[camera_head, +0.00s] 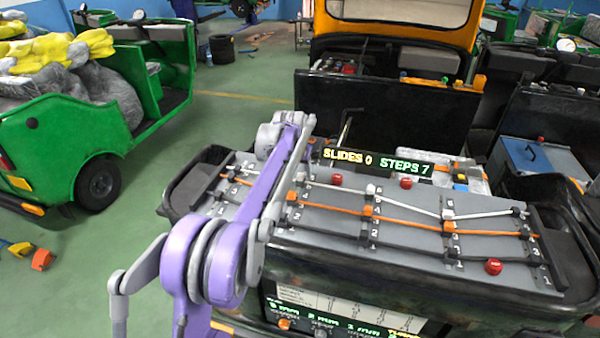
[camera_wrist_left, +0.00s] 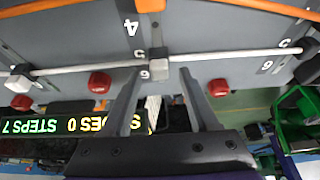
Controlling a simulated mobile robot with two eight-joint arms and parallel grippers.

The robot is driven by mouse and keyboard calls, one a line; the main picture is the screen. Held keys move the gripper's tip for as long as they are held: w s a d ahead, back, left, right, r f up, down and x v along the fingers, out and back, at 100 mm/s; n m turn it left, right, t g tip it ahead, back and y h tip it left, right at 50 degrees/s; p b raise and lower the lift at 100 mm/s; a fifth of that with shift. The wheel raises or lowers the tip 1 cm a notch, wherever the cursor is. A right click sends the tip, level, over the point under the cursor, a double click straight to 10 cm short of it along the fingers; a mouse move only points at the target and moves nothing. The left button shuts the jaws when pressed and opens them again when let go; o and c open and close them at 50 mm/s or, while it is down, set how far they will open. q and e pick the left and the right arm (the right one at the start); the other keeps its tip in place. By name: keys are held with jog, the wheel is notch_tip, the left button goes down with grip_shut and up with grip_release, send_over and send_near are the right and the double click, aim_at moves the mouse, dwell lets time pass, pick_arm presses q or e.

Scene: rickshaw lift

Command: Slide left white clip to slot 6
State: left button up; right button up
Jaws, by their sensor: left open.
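The left white clip (camera_wrist_left: 158,70) sits on the white cable (camera_wrist_left: 90,66), beside the printed 6 and just beyond a dark clip. In the head view this white clip (camera_head: 300,177) shows just right of my arm. My left gripper (camera_wrist_left: 163,72) is open and empty. In the wrist view its two grey fingertips stand on either side of the clip with gaps; whether they are level with it I cannot tell. In the head view my purple arm mostly hides the fingers. My right gripper is not in view.
Another white clip (camera_wrist_left: 18,82) sits further along the cable. Red knobs (camera_wrist_left: 100,82) and (camera_wrist_left: 218,87) flank the left clip. The lit display (camera_head: 376,160) reads SLIDES 0 STEPS 7. An orange cable (camera_head: 410,217) and a black cable run nearer on the grey board.

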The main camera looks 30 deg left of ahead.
pick_arm(q)
jog(key=shift+w+f, duration=0.15)
jog(key=shift+f, duration=0.3)
jog(key=shift+c, duration=0.2)
grip_shut()
dwell(1.0)
